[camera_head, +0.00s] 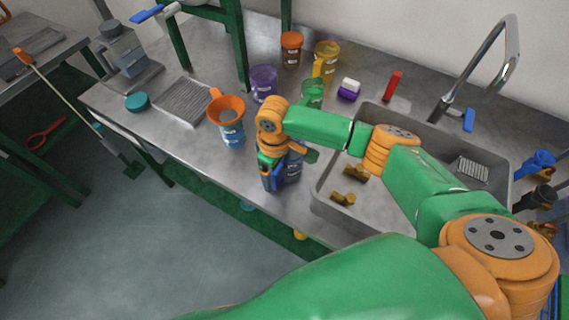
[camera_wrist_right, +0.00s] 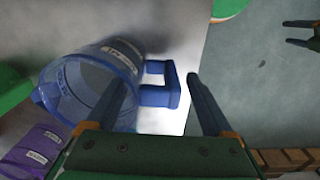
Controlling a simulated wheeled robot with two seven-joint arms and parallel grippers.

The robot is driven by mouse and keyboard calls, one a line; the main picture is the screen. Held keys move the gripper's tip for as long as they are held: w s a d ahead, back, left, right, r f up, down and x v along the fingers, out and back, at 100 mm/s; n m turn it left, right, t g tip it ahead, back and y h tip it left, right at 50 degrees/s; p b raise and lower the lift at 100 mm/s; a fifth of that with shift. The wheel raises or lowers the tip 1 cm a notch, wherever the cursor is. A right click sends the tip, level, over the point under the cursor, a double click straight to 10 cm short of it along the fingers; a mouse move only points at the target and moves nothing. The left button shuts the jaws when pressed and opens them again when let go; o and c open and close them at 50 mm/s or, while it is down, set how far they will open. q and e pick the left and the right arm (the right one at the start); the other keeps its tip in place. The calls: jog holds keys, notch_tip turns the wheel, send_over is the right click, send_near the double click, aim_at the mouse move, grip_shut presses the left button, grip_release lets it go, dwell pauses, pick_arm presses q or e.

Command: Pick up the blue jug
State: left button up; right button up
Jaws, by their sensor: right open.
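The blue jug (camera_head: 293,168) stands near the front edge of the steel counter, left of the sink, partly hidden behind my right gripper (camera_head: 268,170). In the right wrist view the blue jug (camera_wrist_right: 75,85) is a clear blue vessel with a white label, and its blue handle (camera_wrist_right: 172,85) points right. My right gripper (camera_wrist_right: 158,82) is open, with one finger by the jug's wall and the other just beyond the handle. The handle lies in the gap between the fingers. My left gripper is not seen.
A blue container (camera_head: 232,135) with an orange funnel (camera_head: 227,108) stands left of the jug. Purple (camera_head: 264,84), green (camera_head: 312,92), yellow (camera_head: 326,58) and orange (camera_head: 291,48) vessels stand behind. The sink (camera_head: 325,200) is at the right. A ribbed tray (camera_head: 183,101) lies left.

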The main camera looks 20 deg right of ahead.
grip_shut()
jog(key=shift+r, duration=0.1)
jog(key=shift+w+r, duration=0.1)
jog(key=shift+r, duration=0.1)
notch_tip(320, 180, up, 3)
jog(key=shift+a+f, duration=0.1)
jog(key=shift+a, duration=0.05)
jog(key=s+a+r+b, duration=0.2)
jog(key=a+r, duration=0.7)
jog(key=a, duration=0.4)
jog(key=shift+s+a+r+b, duration=0.3)
jog(key=shift+r, duration=0.05)
